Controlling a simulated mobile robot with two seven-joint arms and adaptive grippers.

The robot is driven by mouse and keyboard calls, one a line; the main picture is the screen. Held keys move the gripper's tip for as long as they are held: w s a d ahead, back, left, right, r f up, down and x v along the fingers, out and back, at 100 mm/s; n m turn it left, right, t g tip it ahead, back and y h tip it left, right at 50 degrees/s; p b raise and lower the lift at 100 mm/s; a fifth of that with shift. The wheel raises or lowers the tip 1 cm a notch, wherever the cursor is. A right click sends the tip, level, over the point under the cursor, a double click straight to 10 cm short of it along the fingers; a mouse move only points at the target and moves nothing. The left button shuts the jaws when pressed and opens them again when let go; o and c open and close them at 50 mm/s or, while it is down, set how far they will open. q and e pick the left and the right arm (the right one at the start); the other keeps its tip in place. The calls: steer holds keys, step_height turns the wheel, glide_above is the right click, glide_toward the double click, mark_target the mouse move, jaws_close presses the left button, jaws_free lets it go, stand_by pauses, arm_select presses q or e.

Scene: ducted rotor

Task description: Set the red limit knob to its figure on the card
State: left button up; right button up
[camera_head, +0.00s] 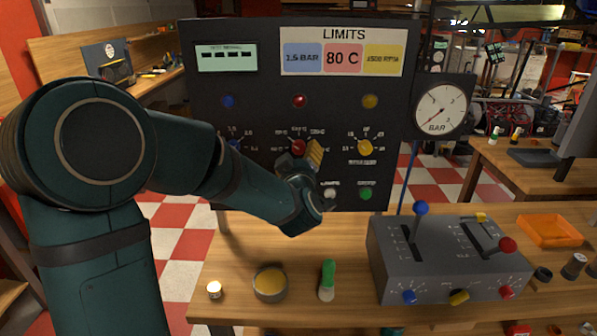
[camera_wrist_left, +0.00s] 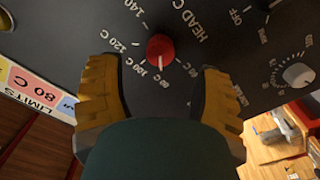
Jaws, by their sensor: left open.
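The limits card (camera_head: 342,52) at the top of the dark panel shows 80 C on its red field; the card also shows in the left wrist view (camera_wrist_left: 30,95). The red limit knob (camera_head: 298,147) sits on the panel below a red lamp. My left gripper (camera_head: 300,158) is at the panel by this knob. Its yellow fingers stand open on both sides of the knob in the wrist view (camera_wrist_left: 160,75), with gaps. My right gripper is out of view.
A blue knob (camera_head: 235,146) and a yellow knob (camera_head: 365,147) flank the red one. Below are a white knob (camera_head: 330,193) and a green button (camera_head: 365,193). A grey lever box (camera_head: 440,262), a round tin (camera_head: 270,284) and a green-and-white bottle (camera_head: 327,281) stand on the bench.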

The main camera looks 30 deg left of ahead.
arm_select(q)
steer(key=v, duration=0.7)
steer(key=shift+s+d, duration=0.15)
steer(key=shift+s, duration=0.05)
